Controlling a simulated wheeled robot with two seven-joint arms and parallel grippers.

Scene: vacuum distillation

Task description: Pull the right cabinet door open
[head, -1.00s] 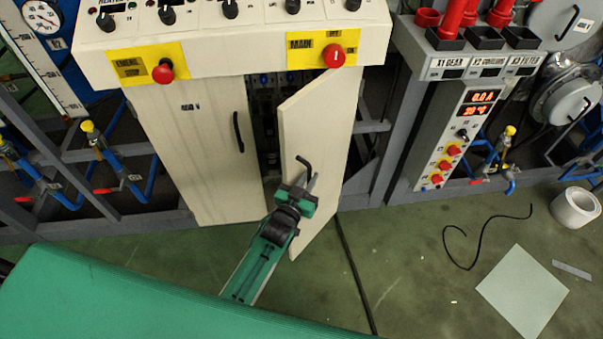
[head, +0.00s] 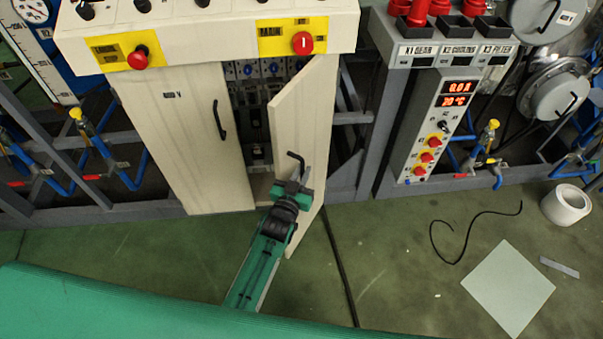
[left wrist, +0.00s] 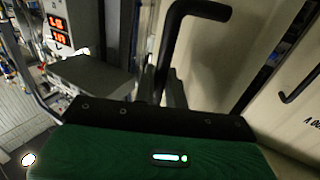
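The right cabinet door (head: 306,120) is cream and stands partly open, swung out on its right side. Its black bent handle (head: 297,159) sits on the door's face and also shows large in the left wrist view (left wrist: 190,14). My left gripper (head: 299,180) is at the handle, its fingers closed around the lower part; the upper bend sticks out above them. The fingertips are partly hidden by the handle and the gripper body. The left cabinet door (head: 185,140) is shut, with its own black handle (head: 219,120). My right gripper is in neither view.
Inside the cabinet, breakers and wiring (head: 255,110) show through the gap. A control panel with red buttons overhangs the doors. A grey control box (head: 440,125) stands to the right.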

